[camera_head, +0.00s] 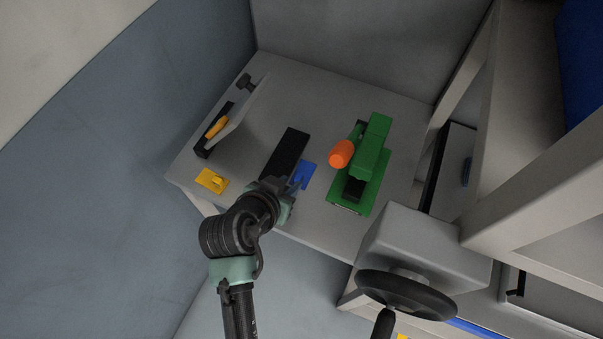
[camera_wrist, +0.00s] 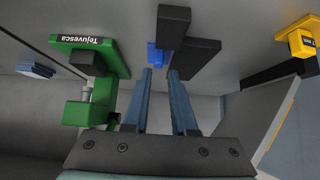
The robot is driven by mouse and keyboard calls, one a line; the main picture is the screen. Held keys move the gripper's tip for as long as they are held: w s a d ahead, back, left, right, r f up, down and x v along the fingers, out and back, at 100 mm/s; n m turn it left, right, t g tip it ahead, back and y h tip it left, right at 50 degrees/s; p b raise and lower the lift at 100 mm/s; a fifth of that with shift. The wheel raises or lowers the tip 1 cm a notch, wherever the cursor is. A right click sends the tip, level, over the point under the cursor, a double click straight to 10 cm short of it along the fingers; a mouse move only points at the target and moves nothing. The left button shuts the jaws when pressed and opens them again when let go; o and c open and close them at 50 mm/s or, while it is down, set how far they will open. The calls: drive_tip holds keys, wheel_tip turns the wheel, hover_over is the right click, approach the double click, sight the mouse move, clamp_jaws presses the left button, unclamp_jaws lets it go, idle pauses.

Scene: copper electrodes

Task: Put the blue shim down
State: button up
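The blue shim (camera_head: 305,174) lies flat on the grey table, close beside the black block (camera_head: 287,150), in the head view. My gripper (camera_head: 291,184) is low over the table at the shim's near side and hides part of it. In the wrist view, the two fingers of my gripper (camera_wrist: 160,72) stand apart with a clear gap. A blue part of the shim (camera_wrist: 155,56) shows just past the fingertips, roughly in line with the gap. I see nothing clamped between the fingers. Whether a fingertip touches the shim is unclear.
A green device (camera_head: 373,150) with an orange handle (camera_head: 341,154) stands right of the shim. A grey box with a black handwheel (camera_head: 407,294) stands at lower right.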

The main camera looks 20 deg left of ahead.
sight(298, 177)
drive_tip(key=shift+p+x, duration=0.4)
drive_tip(key=shift+x, duration=2.5)
drive_tip(key=shift+w+r, duration=0.1)
drive_tip(key=shift+r, duration=0.05)
drive_tip(key=shift+c, duration=0.3)
clamp_jaws()
